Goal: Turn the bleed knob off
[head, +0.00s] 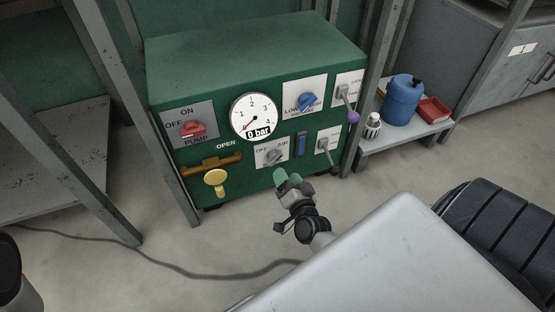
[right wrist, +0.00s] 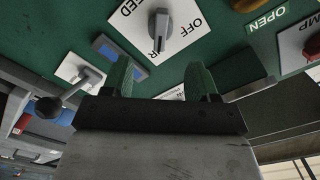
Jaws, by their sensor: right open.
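The bleed knob (head: 274,156) is a grey knob on a white plate low on the green panel, with OFF and AIR lettering beside it. In the right wrist view the knob (right wrist: 161,32) stands just beyond my fingers, one end of its handle over the lettering that ends in R, with OFF off to the side. My right gripper (head: 288,174) is just in front of and below the knob. In the wrist view its two green fingers (right wrist: 162,80) are apart with nothing between them, not touching the knob. My left gripper is not in view.
Around the knob are a red pump switch (head: 193,129), a yellow handle (head: 215,178), a gauge (head: 253,116) reading 0 bar, a blue knob (head: 307,101) and a purple-tipped lever (head: 352,115). Metal posts flank the panel. A blue container (head: 402,100) stands on the right shelf.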

